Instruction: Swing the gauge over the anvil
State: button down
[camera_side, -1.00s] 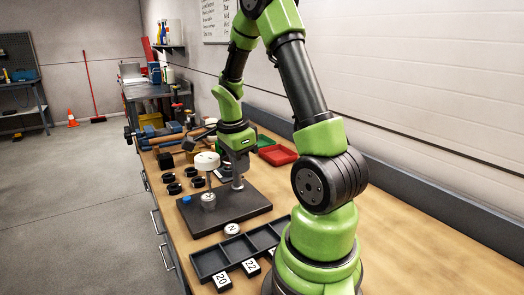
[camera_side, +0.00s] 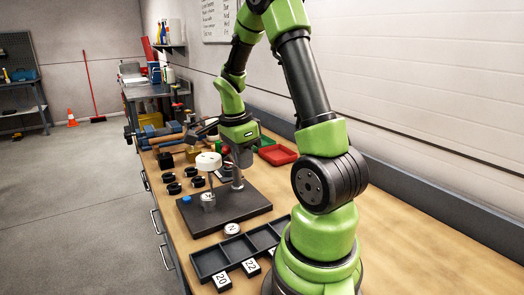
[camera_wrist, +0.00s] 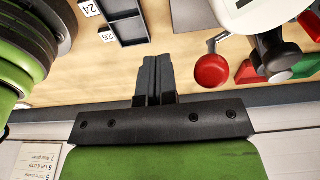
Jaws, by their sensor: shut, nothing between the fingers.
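The gauge (camera_side: 208,161) is a white round dial with a thin stem, carried beside a silver post (camera_side: 238,178) on a dark base plate. In the side view its stem stands above the silver anvil (camera_side: 208,201); I cannot tell whether they touch. A red ball knob (camera_wrist: 211,71) on a short lever shows in the wrist view, right of my fingers, with part of the white gauge (camera_wrist: 243,10) at the top edge. My gripper (camera_side: 242,158) is behind the post, its fingertips partly hidden. In the wrist view my fingers (camera_wrist: 151,62) are together, empty and apart from the knob.
A black compartment tray (camera_side: 209,262) with number cards lies in front of the base plate (camera_side: 226,213). Several black rings (camera_side: 172,188) stand left of it. Red (camera_side: 278,155) and green trays lie behind. Bench at right is clear.

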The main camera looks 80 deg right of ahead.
notch_tip(320, 180, up, 7)
dwell(0.7)
jog(key=shift+w, duration=0.1)
jog(key=s+a+r+n+t+y, duration=0.1)
jog(key=a+r+n+t, duration=0.2)
jog(key=a+n, duration=0.8)
jog(key=s+a+r+n+t+y, duration=0.2)
jog(key=a+r+n+t, duration=0.2)
jog(key=a+n, duration=0.7)
jog(key=shift+s+r+n+t, duration=0.25)
jog(key=shift+n+t, duration=0.25)
jog(key=shift+t, duration=0.3)
